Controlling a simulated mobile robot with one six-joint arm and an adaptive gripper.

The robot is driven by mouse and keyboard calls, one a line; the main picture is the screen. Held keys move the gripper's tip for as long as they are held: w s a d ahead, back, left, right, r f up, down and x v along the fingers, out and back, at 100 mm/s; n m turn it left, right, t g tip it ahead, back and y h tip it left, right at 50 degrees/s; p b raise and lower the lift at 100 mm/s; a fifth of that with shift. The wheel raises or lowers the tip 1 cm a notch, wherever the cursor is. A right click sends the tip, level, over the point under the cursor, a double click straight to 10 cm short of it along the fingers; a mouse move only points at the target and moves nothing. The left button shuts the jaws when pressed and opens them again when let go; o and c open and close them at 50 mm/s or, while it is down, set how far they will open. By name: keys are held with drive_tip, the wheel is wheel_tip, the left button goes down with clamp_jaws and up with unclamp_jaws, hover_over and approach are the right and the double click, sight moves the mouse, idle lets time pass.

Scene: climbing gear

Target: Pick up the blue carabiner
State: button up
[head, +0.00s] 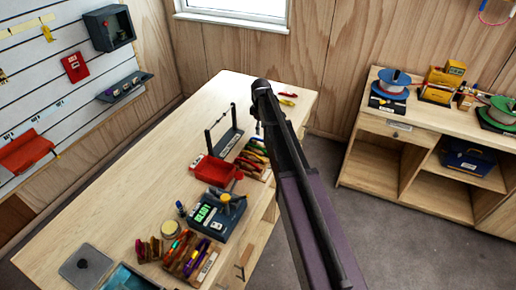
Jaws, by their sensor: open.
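I cannot make out a blue carabiner in the head view. My arm runs up from the lower right across the workbench (150,190), and its dark upper end stands over the bench's far part. It hides part of the bench's right side. I see no gripper jaws in this view. Small red and yellow items (288,99), too small to identify, lie at the bench's far right corner.
The bench holds a dark frame with upright posts (222,132), a red bin (215,171), a device with a green display (215,217) and racks of coloured tools (190,257). A side cabinet (380,165) carries cord spools (391,82). The bench's left strip looks clear.

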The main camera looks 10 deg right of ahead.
sight(260, 140)
drive_tip(key=shift+f+b, duration=0.5)
drive_tip(key=shift+f, duration=0.3)
drive_tip(key=shift+f+b, duration=2.6)
drive_tip(key=shift+c, duration=0.2)
clamp_jaws()
